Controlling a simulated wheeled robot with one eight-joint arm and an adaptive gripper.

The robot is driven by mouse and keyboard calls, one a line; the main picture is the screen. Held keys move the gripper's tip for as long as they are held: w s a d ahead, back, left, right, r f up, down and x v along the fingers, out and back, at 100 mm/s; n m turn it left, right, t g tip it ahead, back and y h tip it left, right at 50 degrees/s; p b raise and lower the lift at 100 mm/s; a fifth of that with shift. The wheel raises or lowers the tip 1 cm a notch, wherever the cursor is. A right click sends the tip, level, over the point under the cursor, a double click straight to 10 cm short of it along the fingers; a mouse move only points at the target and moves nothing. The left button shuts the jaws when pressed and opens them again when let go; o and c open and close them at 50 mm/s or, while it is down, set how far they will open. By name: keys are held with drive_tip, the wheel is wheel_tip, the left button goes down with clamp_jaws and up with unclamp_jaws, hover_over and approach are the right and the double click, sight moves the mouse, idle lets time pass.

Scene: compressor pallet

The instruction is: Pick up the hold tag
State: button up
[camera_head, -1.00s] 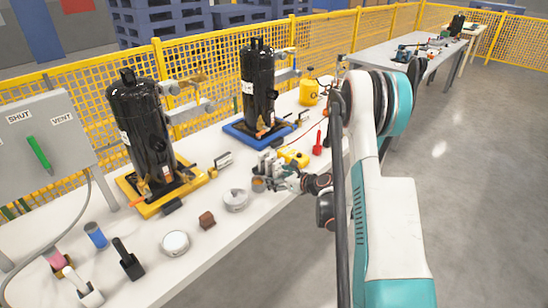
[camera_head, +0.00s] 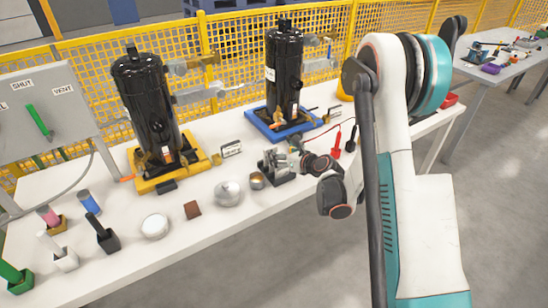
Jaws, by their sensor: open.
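I cannot pick out the hold tag with certainty. A small pale orange-marked label (camera_head: 167,153) shows low on the left black compressor (camera_head: 147,105), and a similar small label (camera_head: 294,109) shows on the right black compressor (camera_head: 284,65). A small white card (camera_head: 231,149) stands between the two compressors. My gripper (camera_head: 294,161) is over the bench just right of a grey metal block (camera_head: 275,167). It is open; its fingertips are small and partly merged with the block. I see nothing held in it.
A yellow mesh fence (camera_head: 235,70) runs behind.

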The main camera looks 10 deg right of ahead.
sight(271, 149)
drive_tip(key=b+x, duration=0.1)
drive_tip(key=x, duration=0.4)
drive_tip(key=shift+w+f, duration=0.25)
drive_tip(key=b+x, duration=0.1)
drive_tip(key=x, duration=0.1)
drive_tip(key=b+x, duration=0.2)
drive_tip(key=x, duration=0.1)
drive_tip(key=shift+d+f, duration=0.1)
drive_tip(key=shift+f, duration=0.3)
drive_tip(key=shift+r, duration=0.1)
drive_tip(key=c, duration=1)
